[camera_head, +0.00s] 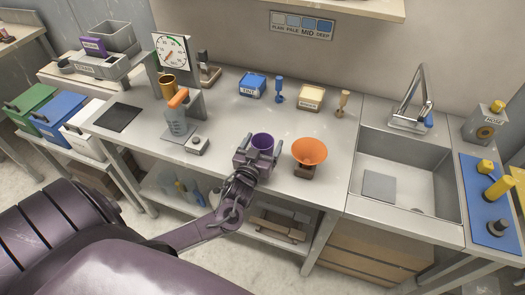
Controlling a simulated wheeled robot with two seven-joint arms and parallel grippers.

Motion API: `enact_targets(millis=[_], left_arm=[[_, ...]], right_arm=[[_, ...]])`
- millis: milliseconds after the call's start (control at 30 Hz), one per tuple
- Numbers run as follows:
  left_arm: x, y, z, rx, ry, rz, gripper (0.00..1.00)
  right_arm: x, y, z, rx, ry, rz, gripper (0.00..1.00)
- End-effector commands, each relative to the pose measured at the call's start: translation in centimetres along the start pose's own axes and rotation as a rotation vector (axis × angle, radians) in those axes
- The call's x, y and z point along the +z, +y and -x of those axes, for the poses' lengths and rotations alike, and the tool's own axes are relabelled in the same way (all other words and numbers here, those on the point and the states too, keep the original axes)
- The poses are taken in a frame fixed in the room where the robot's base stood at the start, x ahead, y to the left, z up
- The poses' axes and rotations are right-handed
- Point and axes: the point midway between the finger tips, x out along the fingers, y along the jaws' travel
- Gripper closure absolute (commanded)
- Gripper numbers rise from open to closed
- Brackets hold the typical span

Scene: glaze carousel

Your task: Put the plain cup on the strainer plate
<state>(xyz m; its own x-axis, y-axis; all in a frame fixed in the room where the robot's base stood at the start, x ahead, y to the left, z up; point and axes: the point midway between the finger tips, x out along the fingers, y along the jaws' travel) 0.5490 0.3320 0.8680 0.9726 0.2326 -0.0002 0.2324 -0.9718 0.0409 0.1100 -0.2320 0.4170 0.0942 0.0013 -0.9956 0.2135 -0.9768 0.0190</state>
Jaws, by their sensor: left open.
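A purple cup (262,143) stands upright on the steel bench, near its front edge. My left gripper (259,158) is open at the cup, with its fingers close to the cup's near side; I cannot tell whether they touch it. The gripper hides the lower part of the cup. A brown-gold cup (167,86) sits higher up at the left, by the dial. I cannot tell which cup is the plain one. No plate is clearly marked as the strainer; a dark square plate (118,117) lies at the bench's left end. My right gripper is not in view.
An orange bowl (309,151) on a small stand is just right of the purple cup. A sink (412,180) with a grey square plate (379,186) is farther right. Blue (252,85) and yellow boxes (311,97) stand behind.

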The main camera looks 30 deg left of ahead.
Motion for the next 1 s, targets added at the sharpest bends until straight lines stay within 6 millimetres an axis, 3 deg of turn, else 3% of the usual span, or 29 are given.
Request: enact_targets(millis=[67, 467, 767, 1000], left_arm=[[0.0, 0.0, 0.0, 0.000, 0.000, 0.000, 0.20], [0.0, 0.0, 0.1, 0.000, 0.000, 0.000, 0.70], [-0.4, 0.0, 0.0, 0.000, 0.000, 0.001, 0.70], [-3.6, 0.1, 0.1, 0.001, 0.003, 0.001, 0.70]], right_arm=[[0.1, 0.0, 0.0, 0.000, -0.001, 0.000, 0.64], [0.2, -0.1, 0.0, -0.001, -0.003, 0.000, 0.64], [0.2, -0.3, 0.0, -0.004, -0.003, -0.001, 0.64], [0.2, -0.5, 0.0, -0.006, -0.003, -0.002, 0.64]])
